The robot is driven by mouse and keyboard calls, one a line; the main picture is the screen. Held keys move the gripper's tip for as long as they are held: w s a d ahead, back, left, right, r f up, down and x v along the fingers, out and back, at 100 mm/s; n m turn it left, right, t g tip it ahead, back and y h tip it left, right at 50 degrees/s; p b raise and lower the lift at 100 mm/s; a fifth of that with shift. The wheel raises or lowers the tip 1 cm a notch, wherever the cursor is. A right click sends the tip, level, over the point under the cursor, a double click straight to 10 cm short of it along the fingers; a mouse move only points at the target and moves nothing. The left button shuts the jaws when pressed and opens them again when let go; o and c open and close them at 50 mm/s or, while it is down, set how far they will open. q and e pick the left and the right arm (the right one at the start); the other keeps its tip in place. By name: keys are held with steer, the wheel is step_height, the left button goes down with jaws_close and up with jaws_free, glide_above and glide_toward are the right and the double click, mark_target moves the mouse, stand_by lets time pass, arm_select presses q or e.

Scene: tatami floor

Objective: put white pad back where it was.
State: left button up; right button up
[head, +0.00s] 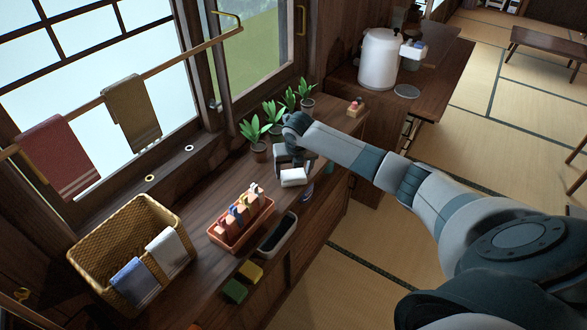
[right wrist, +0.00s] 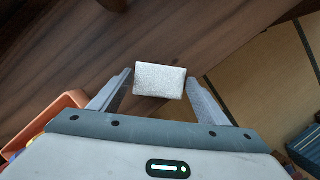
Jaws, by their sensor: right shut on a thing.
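The white pad (head: 293,178) is in my right gripper (head: 291,168), over the dark wooden counter (head: 205,233) near its front edge. In the right wrist view the white pad (right wrist: 160,80) sits between the two fingers (right wrist: 158,85), with wood behind it. I cannot tell how high it is above the counter. A yellow pad (head: 250,272) and a green pad (head: 234,291) are near the front edge, lower in the picture. My left gripper is out of view.
A wicker basket (head: 108,238) with cloths is farther left. Potted plants (head: 253,130) line the window side.

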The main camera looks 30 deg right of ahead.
steer(key=shift+f, duration=0.1)
steer(key=o, duration=0.9)
steer(key=shift+f, duration=0.1)
steer(key=shift+r, duration=0.25)
steer(key=b+v, duration=0.2)
steer(key=v, duration=0.9)
steer(key=shift+s+a+r, duration=0.15)
steer(key=shift+r, duration=0.2)
steer(key=shift+f, duration=0.1)
